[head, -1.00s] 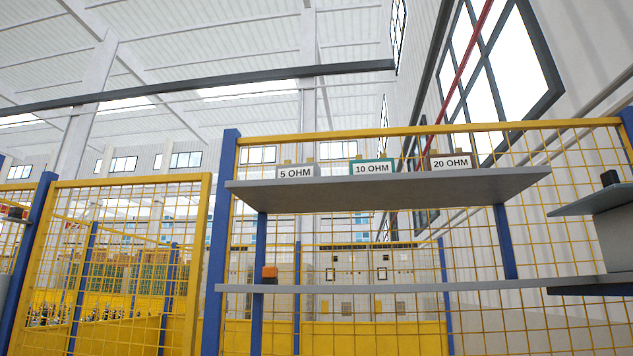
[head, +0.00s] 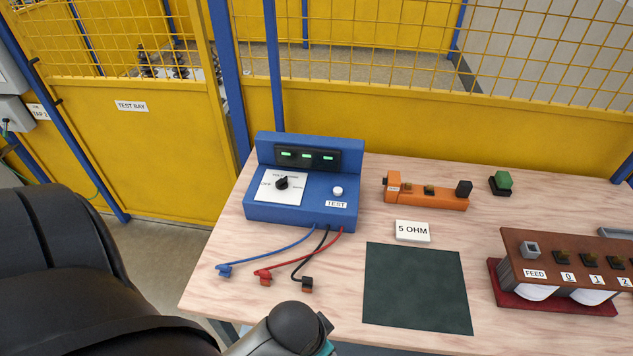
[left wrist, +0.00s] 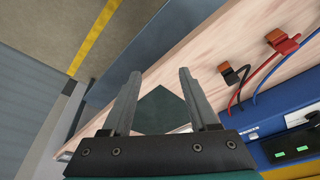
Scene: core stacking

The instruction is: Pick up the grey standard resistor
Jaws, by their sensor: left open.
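The grey standard resistor is not in either current view; the head view a second ago showed a grey block labelled 5 OHM on a high shelf, which is now out of frame. A white card reading 5 OHM (head: 413,231) is on the bench behind a dark green mat (head: 417,288). My left gripper (left wrist: 157,74) is open and empty in the left wrist view, with the mat (left wrist: 160,112) and wooden bench seen beyond its fingers. My left arm enters the head view at the lower left, its fingers hidden. My right gripper is not in view.
The wooden bench (head: 210,285) holds a blue tester (head: 305,213) with blue, red and black leads. An orange device (head: 428,194), a small green-topped block (head: 501,182) and a brown terminal unit (head: 570,262) stand right of it. The mat is bare. A yellow fence (head: 420,120) stands behind.

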